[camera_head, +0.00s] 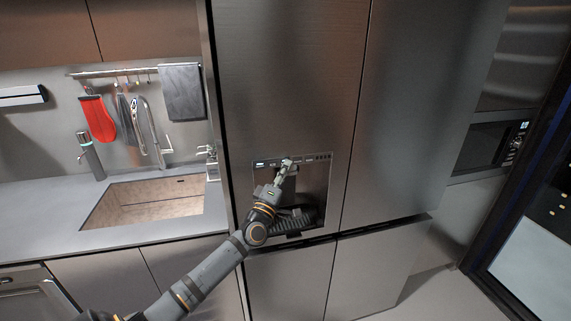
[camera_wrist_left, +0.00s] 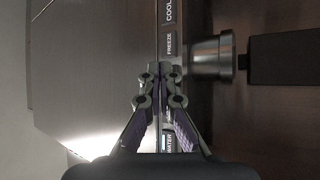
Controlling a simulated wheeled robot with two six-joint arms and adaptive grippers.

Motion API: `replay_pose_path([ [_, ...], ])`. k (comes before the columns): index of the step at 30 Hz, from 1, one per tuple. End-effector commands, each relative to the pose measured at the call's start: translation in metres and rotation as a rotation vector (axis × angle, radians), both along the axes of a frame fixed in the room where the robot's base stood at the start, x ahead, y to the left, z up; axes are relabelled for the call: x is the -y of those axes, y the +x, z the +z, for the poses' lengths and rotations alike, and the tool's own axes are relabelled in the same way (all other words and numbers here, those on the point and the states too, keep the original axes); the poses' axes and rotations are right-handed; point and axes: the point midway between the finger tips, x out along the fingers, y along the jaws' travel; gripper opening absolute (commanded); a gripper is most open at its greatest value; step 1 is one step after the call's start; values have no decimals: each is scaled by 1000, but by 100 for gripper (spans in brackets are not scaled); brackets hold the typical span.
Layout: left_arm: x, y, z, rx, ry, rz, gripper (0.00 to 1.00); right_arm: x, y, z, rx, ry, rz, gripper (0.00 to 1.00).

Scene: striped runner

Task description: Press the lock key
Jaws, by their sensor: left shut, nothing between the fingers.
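The refrigerator's dispenser panel (camera_head: 320,157) is a strip of small keys above the dispenser recess. My left gripper (camera_head: 288,163) is shut and empty, with its fingertips at this strip, over its middle part. In the left wrist view the shut fingertips (camera_wrist_left: 161,72) lie over the key strip. A key labelled FREEZE (camera_wrist_left: 169,43) shows just beyond the tips, with a COOL key (camera_wrist_left: 169,10) above it. A WATER key (camera_wrist_left: 170,142) shows between the fingers. I cannot make out a lock label, and I cannot tell whether the tips touch the panel. My right gripper is not in view.
The steel refrigerator (camera_head: 290,60) fills the middle. A counter with a sink (camera_head: 145,200) is at left, a microwave (camera_head: 485,145) at right.

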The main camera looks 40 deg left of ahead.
Motion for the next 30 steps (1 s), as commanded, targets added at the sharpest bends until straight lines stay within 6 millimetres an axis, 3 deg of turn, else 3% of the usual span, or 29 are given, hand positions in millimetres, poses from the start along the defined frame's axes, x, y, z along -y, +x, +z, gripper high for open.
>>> replay_pose_path([
  [30,18,-15,1,-1,-1,0,0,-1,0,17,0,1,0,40],
])
